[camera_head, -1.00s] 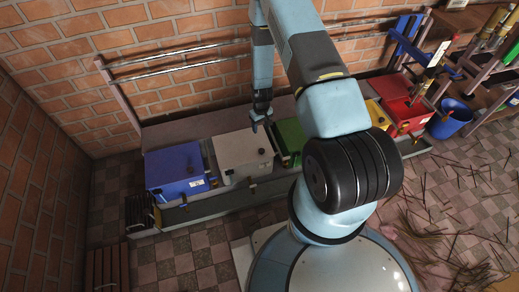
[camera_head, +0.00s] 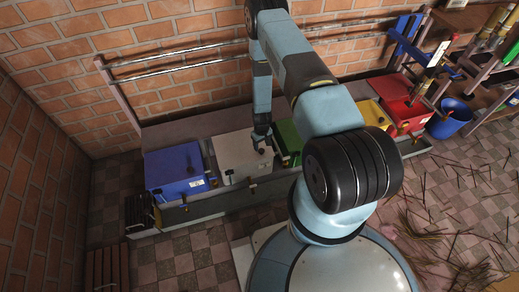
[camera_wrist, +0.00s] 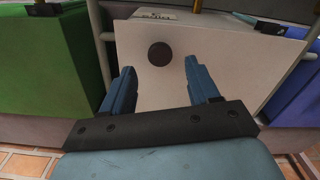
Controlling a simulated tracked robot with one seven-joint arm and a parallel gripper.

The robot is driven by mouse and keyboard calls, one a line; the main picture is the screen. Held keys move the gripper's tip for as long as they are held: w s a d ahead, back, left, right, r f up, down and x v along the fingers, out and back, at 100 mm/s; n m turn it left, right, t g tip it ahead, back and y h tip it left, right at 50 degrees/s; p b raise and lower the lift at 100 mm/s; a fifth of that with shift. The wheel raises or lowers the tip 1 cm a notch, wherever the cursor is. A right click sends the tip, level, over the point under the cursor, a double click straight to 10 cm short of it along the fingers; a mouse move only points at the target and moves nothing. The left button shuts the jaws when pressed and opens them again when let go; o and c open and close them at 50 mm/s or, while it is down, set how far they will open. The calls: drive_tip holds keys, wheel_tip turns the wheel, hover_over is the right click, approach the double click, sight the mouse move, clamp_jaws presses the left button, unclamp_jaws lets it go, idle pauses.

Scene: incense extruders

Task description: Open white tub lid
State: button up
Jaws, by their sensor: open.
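The white tub (camera_head: 236,154) stands in the row of tubs, with its flat lid (camera_wrist: 215,55) closed. A round dark knob (camera_wrist: 159,53) sits on the lid in the wrist view. My gripper (camera_wrist: 159,66) is open over the lid, with one blue finger on each side of the knob's line. The knob is just beyond the fingertips in the picture, and nothing is between the fingers. In the head view my gripper (camera_head: 262,142) is at the right part of the white lid. I cannot tell whether the fingers touch the lid.
A blue tub (camera_head: 175,168) stands left of the white one, and a green tub (camera_head: 288,135) right of it. Yellow and red tubs (camera_head: 405,112) stand farther right. Metal rails (camera_head: 180,63) run along the brick wall behind. Sticks are scattered on the floor at right.

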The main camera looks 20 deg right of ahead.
sight(261, 150)
drive_tip(key=shift+f, duration=1.9)
drive_tip(key=shift+c, duration=0.2)
